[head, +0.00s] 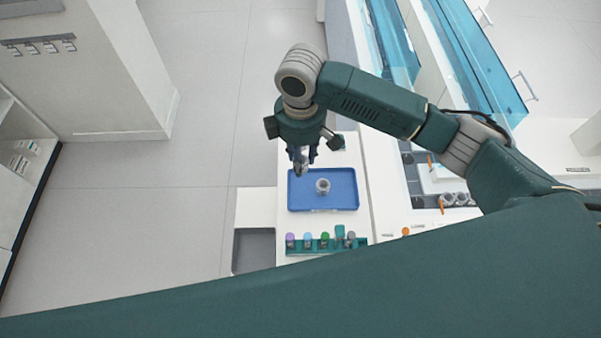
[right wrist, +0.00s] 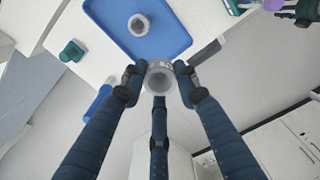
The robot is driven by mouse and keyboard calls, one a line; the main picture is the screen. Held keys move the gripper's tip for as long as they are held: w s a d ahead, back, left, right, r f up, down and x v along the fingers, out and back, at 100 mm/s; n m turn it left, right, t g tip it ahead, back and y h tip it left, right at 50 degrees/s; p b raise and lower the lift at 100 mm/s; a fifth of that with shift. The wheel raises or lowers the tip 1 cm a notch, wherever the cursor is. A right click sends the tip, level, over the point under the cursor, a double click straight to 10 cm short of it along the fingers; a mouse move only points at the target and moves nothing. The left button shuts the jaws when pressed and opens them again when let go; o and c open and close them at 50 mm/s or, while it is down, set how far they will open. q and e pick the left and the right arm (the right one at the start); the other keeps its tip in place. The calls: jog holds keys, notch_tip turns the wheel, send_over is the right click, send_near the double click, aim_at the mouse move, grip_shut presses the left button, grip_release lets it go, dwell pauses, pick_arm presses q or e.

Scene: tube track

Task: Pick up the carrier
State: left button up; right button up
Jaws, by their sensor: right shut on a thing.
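My right gripper (head: 302,163) hangs over the left part of the blue tray (head: 324,207). Its fingers are shut on a small grey, round, hollow carrier (right wrist: 160,80), seen between the fingertips in the right wrist view. In the head view the fingers partly hide this piece. A second grey round piece (head: 323,186) of similar look stands apart on the blue tray, and it also shows in the right wrist view (right wrist: 139,25). My left gripper is not in view.
A green rack (head: 326,246) with several coloured-capped tubes stands in front of the tray. A grey bin (head: 254,250) is at its left. Blue glass panels (head: 470,50) and a station with grey cups (head: 455,199) are at the right. Open floor lies left.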

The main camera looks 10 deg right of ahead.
notch_tip(320, 180, up, 12)
jog(key=p, duration=0.5)
jog(key=shift+r, duration=0.15)
dwell(0.3)
